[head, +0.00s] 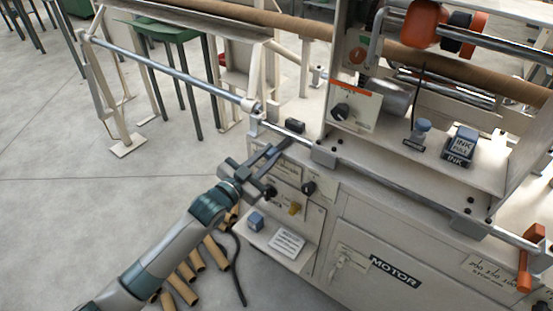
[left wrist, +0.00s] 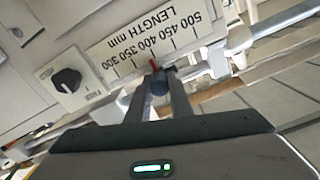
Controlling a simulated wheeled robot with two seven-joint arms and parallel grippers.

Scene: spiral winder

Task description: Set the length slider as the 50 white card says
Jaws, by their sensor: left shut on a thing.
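In the left wrist view the length scale (left wrist: 145,38) is a white plate marked 300 to 500 mm, seen upside down. A red pointer (left wrist: 154,65) stands close to the 400 mark. The dark slider knob (left wrist: 158,87) sits between the fingers of my left gripper (left wrist: 158,78), which is shut on it. In the head view my left gripper (head: 274,158) is at the machine's front left edge, below the rail, and hides the scale. A white card (head: 287,240) lies on the small shelf below; its print is too small to read. My right gripper is not in view.
Just below the gripper, the front panel has a black knob (head: 308,188) and a yellow switch (head: 295,208). A blue-grey block (head: 256,220) stands beside the card. Cardboard tubes (head: 196,258) are on the left. A steel rail (head: 170,72) runs behind the gripper.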

